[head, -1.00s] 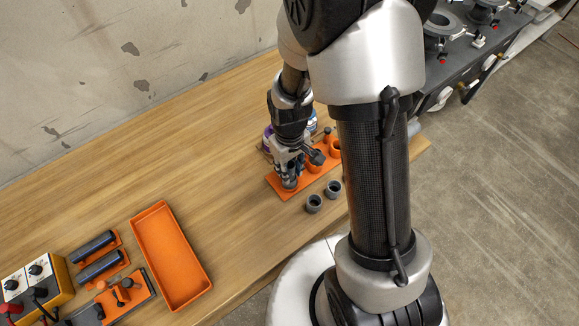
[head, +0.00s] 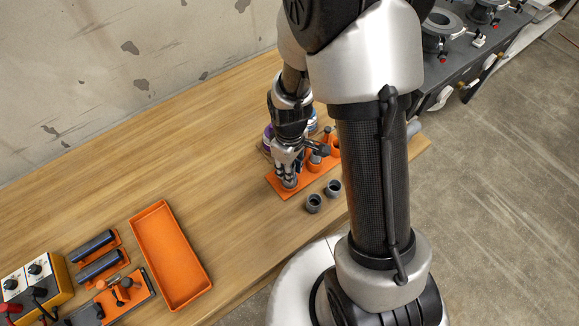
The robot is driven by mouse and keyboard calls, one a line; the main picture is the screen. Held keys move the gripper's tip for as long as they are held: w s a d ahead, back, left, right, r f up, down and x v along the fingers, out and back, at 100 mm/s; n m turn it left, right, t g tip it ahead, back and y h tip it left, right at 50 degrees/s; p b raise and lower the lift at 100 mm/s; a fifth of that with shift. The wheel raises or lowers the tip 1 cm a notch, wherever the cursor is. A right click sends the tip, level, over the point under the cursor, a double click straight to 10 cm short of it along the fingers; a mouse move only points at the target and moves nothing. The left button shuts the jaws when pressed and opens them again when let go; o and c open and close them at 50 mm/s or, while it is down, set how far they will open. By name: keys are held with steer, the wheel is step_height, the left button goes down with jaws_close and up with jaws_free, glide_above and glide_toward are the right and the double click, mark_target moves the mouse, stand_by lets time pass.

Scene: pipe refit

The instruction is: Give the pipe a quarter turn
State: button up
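My gripper (head: 286,165) points down over the orange fixture plate (head: 280,190) on the bench. A grey round fitting or pipe end (head: 290,183) shows just below the fingers, at the plate's left end. The fingers overlap it in this view. I cannot tell whether they are closed on it. A dark grey cylindrical part (head: 323,150) shows just right of the gripper; whether it is part of the gripper or a separate piece is unclear. Two dark pipes (head: 94,244) lie in orange cradles at the lower left.
Two loose grey couplings (head: 314,203) stand in front of the plate. An empty orange tray (head: 203,277) lies left of centre. A meter box (head: 38,280) sits at the lower left. My arm hides the plate's right side. The bench middle is clear.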

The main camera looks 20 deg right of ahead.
steer(key=shift+n, duration=0.5)
steer(key=n, duration=0.4)
steer(key=shift+n, duration=0.4)
steer(key=shift+n, duration=0.4)
steer(key=n, duration=0.4)
